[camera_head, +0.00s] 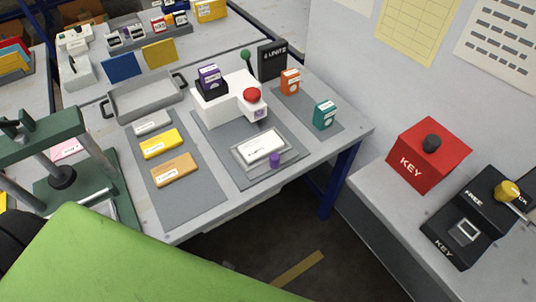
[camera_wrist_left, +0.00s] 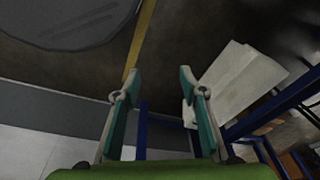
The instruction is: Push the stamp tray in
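The stamp tray (camera_head: 240,152) is a light grey plate on a grey mat, in front of the white stamp machine (camera_head: 215,106) with a red button (camera_head: 251,95). A white card or block (camera_head: 264,147) lies on it, and a purple knob (camera_head: 275,160) is at its front edge. The tray sticks out from the machine toward the table's front edge. In the left wrist view, my left gripper (camera_wrist_left: 160,82) is open, with nothing between its fingers, facing the dark floor. Neither gripper shows in the head view.
Grey, yellow and orange blocks lie on a mat left of the tray (camera_head: 165,205). A green press (camera_head: 52,150) stands further left. Orange (camera_head: 290,82) and teal (camera_head: 324,115) boxes stand right. A side bench holds a red KEY box (camera_head: 428,155). Floor shows between the tables.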

